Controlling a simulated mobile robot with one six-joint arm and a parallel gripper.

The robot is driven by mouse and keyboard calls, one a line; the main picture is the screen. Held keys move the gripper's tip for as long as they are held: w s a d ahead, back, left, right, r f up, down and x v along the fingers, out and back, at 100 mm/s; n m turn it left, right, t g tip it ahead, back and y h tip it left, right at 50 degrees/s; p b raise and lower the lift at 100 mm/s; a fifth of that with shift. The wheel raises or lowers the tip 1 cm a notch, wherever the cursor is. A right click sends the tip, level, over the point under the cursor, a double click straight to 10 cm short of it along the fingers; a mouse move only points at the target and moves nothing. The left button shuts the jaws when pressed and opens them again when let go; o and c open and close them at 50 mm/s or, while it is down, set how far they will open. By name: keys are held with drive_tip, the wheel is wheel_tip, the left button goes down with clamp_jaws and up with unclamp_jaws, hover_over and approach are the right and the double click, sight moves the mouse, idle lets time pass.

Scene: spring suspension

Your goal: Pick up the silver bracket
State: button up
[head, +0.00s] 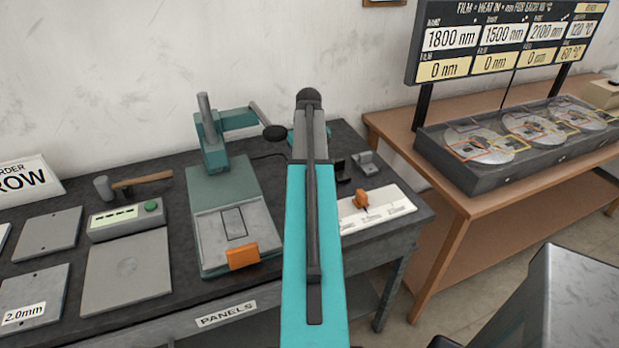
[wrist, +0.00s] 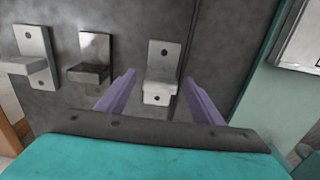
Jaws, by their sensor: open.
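In the wrist view, three L-shaped metal brackets stand in a row on the dark bench. A pale silver-grey bracket (wrist: 161,70) with holes is at the right, a darker, glossy bracket (wrist: 94,57) in the middle, and another light, shiny bracket (wrist: 33,55) at the left. My gripper (wrist: 160,82) is open and empty, with its purple fingers on either side of the right bracket; contact cannot be told. In the head view, my arm hides the gripper and that bracket; the dark bracket (head: 342,170) and the light one (head: 366,163) show just right of my arm.
A teal press (head: 213,150) stands left of my arm. A white card (head: 385,212) with an orange-brown piece (head: 361,199) lies near the bench's right edge. A wooden table (head: 458,187) with a disc tray (head: 450,172) stands at the right. A hammer (head: 140,183) and grey panels fill the left.

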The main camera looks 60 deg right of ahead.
drive_tip(key=c, duration=1.3)
drive_tip(key=shift+r, duration=0.15)
drive_tip(key=shift+d+r+b, duration=0.1)
drive_tip(key=shift+r+b, duration=0.6)
drive_tip(key=shift+r, duration=0.8)
drive_tip(key=s+a+b, duration=0.1)
drive_tip(key=s+a, duration=0.2)
drive_tip(key=a, duration=0.1)
drive_tip(key=s+a+r+b, duration=0.1)
drive_tip(key=s+a, duration=0.3)
drive_tip(key=s+a+b, duration=0.1)
drive_tip(key=s+a, duration=0.2)
drive_tip(key=a, duration=0.1)
drive_tip(key=shift+s+r, duration=0.3)
drive_tip(key=shift+r, duration=0.1)
